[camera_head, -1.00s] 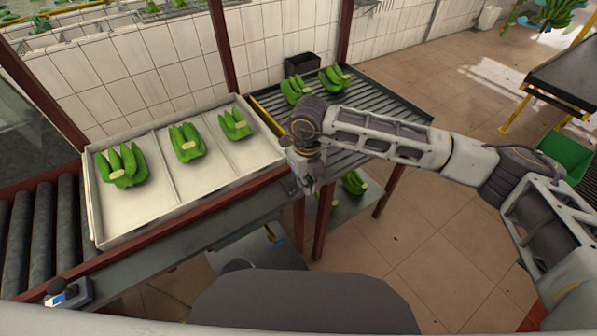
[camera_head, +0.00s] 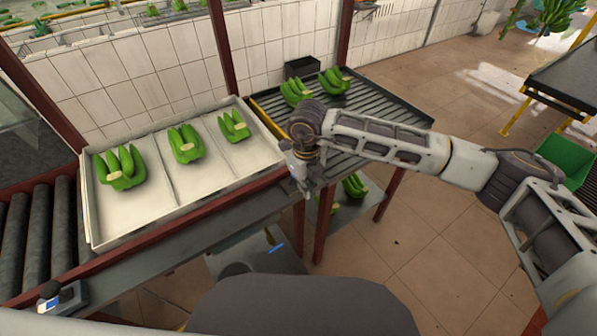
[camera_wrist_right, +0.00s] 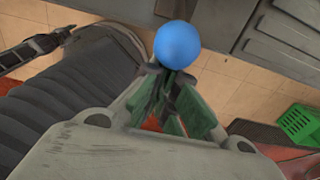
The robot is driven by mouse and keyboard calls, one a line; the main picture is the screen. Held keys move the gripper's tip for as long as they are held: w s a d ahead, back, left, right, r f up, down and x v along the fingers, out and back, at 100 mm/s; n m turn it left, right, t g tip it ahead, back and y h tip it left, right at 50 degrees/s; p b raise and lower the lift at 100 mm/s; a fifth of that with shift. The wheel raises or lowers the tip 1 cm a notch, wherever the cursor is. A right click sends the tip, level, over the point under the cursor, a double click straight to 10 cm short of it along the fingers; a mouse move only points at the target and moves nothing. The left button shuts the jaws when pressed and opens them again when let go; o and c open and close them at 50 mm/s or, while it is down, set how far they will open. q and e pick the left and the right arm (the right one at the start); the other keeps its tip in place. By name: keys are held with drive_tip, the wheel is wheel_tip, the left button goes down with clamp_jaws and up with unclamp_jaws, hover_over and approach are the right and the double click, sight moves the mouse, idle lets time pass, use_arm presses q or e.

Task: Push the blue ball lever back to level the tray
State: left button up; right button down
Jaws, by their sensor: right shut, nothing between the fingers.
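The blue ball (camera_wrist_right: 177,44) of the lever shows in the right wrist view, right at the tips of my right gripper (camera_wrist_right: 172,82). The fingers are shut with nothing between them; I cannot tell whether they touch the ball. In the head view my right gripper (camera_head: 301,178) points down at the right front corner of the tray and hides the ball and lever there. The pale tray (camera_head: 125,215) has three compartments, each with a green banana bunch (camera_head: 187,145). I cannot tell its exact tilt. My left gripper is not in view.
A slatted rack (camera_head: 385,115) with two banana bunches stands right of the tray, and a roller conveyor (camera_head: 38,235) lies to its left. A red-brown post (camera_head: 299,232) stands below my gripper. A small box with a dark knob (camera_head: 68,296) is at the lower left.

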drive_tip(key=shift+w+a+b, duration=0.5)
drive_tip(key=shift+w+a, duration=0.1)
drive_tip(key=shift+w, duration=0.2)
drive_tip(key=shift+w+a+b, duration=0.45)
drive_tip(key=shift+w+a, duration=0.1)
drive_tip(key=shift+w, duration=0.25)
drive_tip(key=shift+w+a+b, duration=0.7)
drive_tip(key=shift+w+a, duration=0.1)
drive_tip(key=shift+w, duration=0.35)
drive_tip(key=shift+w+a, duration=0.25)
drive_tip(key=shift+w, duration=0.05)
drive_tip(key=shift+s+d, duration=0.1)
drive_tip(key=shift+s, duration=0.05)
drive_tip(key=shift+s+d, duration=0.25)
drive_tip(key=shift+s, duration=0.1)
wheel_tip(320, 180, up, 10)
drive_tip(key=p, duration=0.3)
